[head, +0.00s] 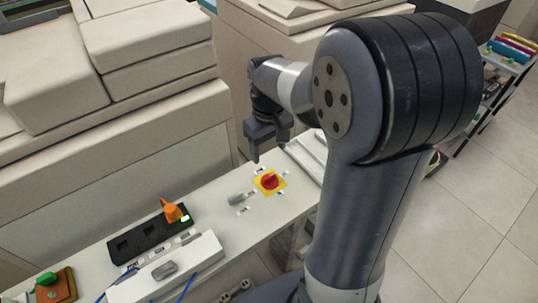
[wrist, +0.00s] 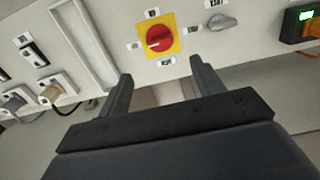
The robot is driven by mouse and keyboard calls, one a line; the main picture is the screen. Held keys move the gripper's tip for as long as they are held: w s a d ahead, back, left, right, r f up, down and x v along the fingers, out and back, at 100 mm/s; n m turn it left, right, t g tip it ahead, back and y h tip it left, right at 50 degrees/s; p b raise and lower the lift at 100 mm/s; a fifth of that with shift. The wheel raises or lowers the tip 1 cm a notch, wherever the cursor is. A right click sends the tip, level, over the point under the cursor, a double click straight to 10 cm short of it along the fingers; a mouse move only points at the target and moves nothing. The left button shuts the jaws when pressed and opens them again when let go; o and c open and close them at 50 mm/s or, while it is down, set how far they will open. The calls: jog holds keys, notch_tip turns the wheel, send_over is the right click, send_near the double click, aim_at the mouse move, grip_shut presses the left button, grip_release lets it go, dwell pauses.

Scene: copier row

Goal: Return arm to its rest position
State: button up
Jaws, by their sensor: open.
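My gripper (head: 268,151) hangs above the white panel in the head view, behind and left of my large arm link. In the wrist view my gripper (wrist: 160,85) has its two dark fingers spread wide with nothing between them. A red rotary knob on a yellow square plate (head: 270,181) is on the panel below and near my gripper, apart from it. The red knob also shows in the wrist view (wrist: 158,38), beyond the fingertips. My arm covers the right end of the panel in the head view.
A grey knob (head: 236,199) sits left of the red one. A black strip (head: 150,239) with an orange switch (head: 173,212) and green light lies farther left. A green button on a brown base (head: 47,280) is at lower left. Beige copiers (head: 140,40) stand behind. Open floor lies right.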

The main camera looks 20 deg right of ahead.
aim_at(269, 175)
jog(key=shift+r, duration=0.25)
notch_tip(269, 175, down, 11)
jog(key=shift+b, duration=0.8)
jog(key=shift+r, duration=0.1)
